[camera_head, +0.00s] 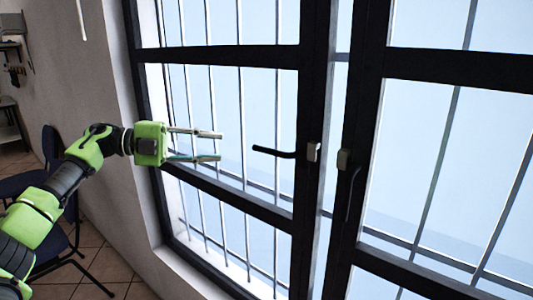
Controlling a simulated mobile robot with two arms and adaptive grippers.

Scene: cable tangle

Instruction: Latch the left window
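The left window (306,95) is a black-framed pane, and its black handle (274,152) points left, roughly horizontal, from a light mount on the frame's right side. A narrow bright gap shows between the left window and the right window (370,90). The right window's handle (353,190) hangs down from its own mount. My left gripper (220,147) comes in from the left in front of the left window's glass. Its two fingers are apart with nothing between them, and they point right, short of the handle. My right gripper is not in view.
Bars (212,90) stand behind the glass. A white wall (100,200) borders the window at left. Dark blue chairs (52,150) and shelves (12,120) stand at the far left on a tiled floor (105,265).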

